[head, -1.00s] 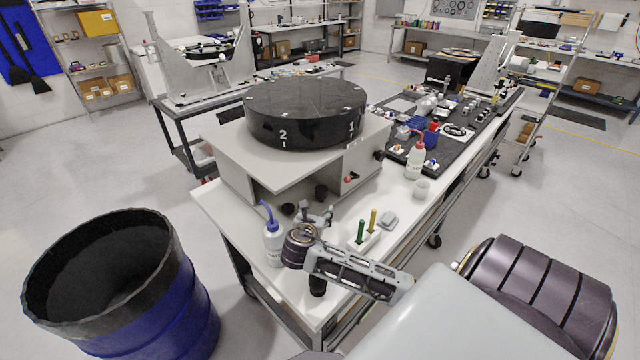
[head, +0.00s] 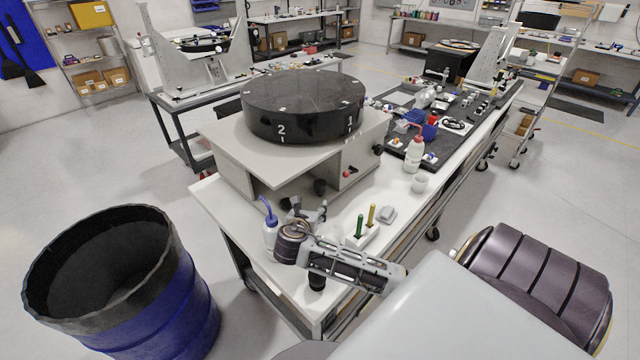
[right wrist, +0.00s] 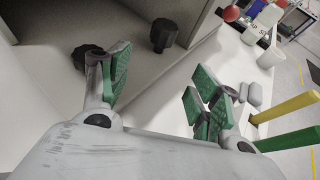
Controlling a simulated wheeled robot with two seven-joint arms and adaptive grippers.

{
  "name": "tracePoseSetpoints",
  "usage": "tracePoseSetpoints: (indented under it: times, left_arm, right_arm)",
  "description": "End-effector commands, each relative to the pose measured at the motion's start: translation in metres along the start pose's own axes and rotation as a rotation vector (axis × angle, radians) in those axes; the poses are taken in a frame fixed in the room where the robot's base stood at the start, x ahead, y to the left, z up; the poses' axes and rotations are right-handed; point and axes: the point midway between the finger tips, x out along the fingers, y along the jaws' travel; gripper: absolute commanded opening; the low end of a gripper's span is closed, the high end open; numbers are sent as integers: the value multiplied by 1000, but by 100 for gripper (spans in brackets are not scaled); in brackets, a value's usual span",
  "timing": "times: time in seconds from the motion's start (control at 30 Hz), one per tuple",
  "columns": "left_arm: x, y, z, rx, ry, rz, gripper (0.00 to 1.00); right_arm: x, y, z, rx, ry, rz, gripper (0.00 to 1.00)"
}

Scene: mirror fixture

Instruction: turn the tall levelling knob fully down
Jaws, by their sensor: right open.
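Two black knobs stand under the front edge of the grey fixture, which bears a round black mirror blank (head: 303,105). One knob (head: 320,187) shows in the head view and, upright, beyond the jaws in the right wrist view (right wrist: 165,34). The other knob (right wrist: 84,57) is partly hidden behind my left-hand finger in the wrist view. I cannot tell which knob is taller. My right gripper (head: 308,211) is open, with nothing between its green-padded fingers in the right wrist view (right wrist: 160,88). My left gripper is out of view.
A wash bottle (head: 270,238) stands close left of my right gripper. A white holder with green and yellow handled tools (head: 365,226) stands on its right. A blue drum (head: 185,310) stands on the floor at left. The bench's front strip is narrow.

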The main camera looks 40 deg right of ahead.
Motion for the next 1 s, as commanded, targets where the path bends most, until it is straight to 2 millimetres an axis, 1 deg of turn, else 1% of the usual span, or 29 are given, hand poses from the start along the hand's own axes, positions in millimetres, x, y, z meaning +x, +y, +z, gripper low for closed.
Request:
tracePoseSetpoints:
  times: [0.4,0.77,1.0]
  left_arm:
    - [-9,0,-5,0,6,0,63]
    - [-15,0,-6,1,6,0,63]
    - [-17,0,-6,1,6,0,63]
  right_arm:
    - [50,-1,22,0,-1,-2,63]
    - [93,0,40,1,-1,-2,63]
    - [117,-1,40,1,-1,-2,63]
